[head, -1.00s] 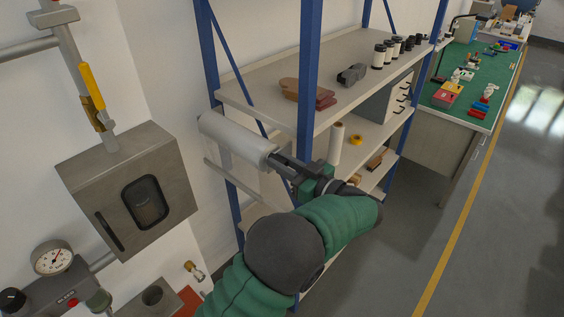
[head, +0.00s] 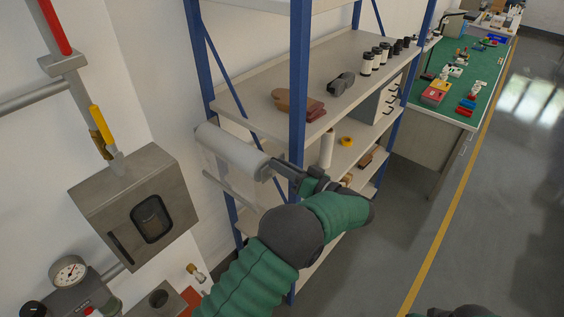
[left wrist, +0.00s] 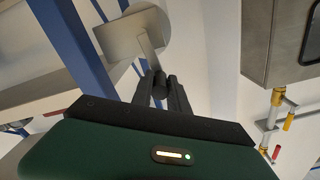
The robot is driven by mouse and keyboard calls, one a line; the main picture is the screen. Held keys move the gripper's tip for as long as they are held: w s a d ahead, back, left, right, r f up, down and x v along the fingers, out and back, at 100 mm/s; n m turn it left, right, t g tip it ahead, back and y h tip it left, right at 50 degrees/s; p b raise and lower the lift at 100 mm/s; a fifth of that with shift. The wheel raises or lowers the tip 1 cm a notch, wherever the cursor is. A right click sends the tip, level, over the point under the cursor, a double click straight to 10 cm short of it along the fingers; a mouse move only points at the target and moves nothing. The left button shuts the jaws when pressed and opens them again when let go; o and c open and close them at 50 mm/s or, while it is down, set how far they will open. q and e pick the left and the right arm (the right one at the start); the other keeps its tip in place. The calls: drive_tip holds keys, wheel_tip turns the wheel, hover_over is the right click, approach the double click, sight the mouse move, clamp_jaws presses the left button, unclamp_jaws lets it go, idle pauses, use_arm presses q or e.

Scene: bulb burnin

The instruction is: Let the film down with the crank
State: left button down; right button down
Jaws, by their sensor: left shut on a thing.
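The white film roll (head: 230,150) lies across between the wall and the blue shelf post in the head view. A pale bar (head: 229,191) hangs below it; I cannot clearly make out the film between them. My left gripper (head: 273,165) is at the roll's near right end, shut on the crank. In the left wrist view the fingers (left wrist: 161,84) are closed at the end of a grey crank arm (left wrist: 150,52) that comes from a pale round end. My right gripper is not in view.
A blue-posted shelf (head: 299,95) stands right beside my left arm, carrying brown gloves (head: 297,103) and several small jars. A grey metal cabinet (head: 137,208) and a pressure gauge (head: 69,271) are on the left. The floor (head: 420,205) at right is clear.

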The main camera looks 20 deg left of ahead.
use_arm(q)
drive_tip(key=shift+w+a+r+m+p, duration=0.1)
drive_tip(key=shift+w+m+p, duration=0.3)
drive_tip(key=shift+m, duration=0.2)
drive_tip(key=c, duration=1.3)
unclamp_jaws()
drive_tip(key=shift+a, duration=0.15)
drive_tip(key=shift+w, duration=0.1)
